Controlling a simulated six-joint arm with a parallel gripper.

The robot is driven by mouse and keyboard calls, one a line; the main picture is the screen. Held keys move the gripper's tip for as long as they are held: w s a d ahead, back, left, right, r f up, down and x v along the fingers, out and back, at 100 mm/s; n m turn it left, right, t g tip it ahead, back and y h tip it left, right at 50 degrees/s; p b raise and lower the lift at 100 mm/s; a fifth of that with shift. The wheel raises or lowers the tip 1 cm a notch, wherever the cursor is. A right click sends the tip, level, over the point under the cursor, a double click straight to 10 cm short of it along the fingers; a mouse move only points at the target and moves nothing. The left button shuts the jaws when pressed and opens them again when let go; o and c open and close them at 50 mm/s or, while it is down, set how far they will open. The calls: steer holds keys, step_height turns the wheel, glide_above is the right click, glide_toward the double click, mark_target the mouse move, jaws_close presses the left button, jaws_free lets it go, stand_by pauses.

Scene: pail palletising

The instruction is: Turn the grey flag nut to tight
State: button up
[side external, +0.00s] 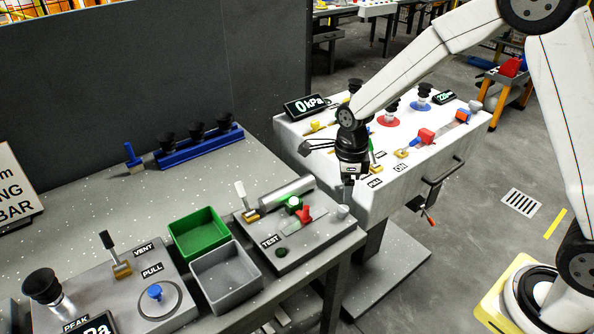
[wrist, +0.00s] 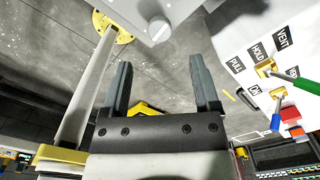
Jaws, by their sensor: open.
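A small grey knob (side external: 343,211), the likeliest grey flag nut, stands at the right end of the grey test panel (side external: 268,268). In the wrist view a pale round knob (wrist: 160,29) shows at the panel's edge, beyond the fingertips; its flag shape is not clear. My gripper (side external: 348,188) points down just above the grey knob and does not touch it. In the wrist view my gripper (wrist: 160,70) is open, with nothing between its two fingers.
A green bin (side external: 199,233) and a grey bin (side external: 225,275) stand further left. A white console (side external: 385,190) with several levers stands behind my gripper.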

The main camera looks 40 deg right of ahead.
mark_target(343, 208)
steer(key=shift+f, duration=3.45)
jaws_close()
